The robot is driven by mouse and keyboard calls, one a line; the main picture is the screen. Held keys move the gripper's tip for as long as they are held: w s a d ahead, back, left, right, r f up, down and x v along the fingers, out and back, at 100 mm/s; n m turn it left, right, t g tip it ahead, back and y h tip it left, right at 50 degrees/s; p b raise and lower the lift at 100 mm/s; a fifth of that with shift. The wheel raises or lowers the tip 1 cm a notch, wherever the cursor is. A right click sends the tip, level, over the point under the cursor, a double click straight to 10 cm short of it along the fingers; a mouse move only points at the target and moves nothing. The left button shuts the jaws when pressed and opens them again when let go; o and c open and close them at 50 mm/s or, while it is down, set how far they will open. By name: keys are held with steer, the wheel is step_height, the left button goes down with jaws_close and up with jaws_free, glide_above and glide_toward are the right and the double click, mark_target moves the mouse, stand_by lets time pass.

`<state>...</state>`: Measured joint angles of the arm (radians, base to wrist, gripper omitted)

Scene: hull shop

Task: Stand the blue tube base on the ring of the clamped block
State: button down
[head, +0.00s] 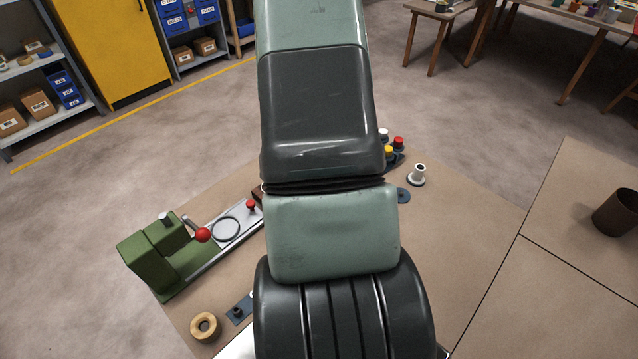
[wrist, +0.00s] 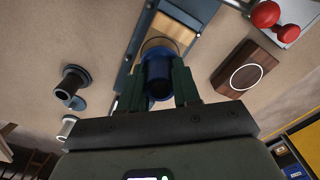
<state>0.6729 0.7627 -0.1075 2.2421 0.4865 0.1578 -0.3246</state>
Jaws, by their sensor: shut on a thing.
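In the wrist view my gripper (wrist: 157,88) is shut on the blue tube base (wrist: 159,70), whose dark open end faces the camera. In the head view my arm hides the gripper and tube; a green clamp body (head: 160,255) stands at left.
A red ball lever (head: 203,235) rises by the clamp. A wooden ring (head: 205,326) lies at front left. In the wrist view a black flanged piece (wrist: 70,82) stands left.

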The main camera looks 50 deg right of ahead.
steer(key=shift+f, duration=0.6)
steer(key=shift+f, duration=0.55)
stand_by(1.0)
steer(key=c, duration=1.1)
jaws_free()
step_height(320, 180, up, 11)
stand_by(0.5)
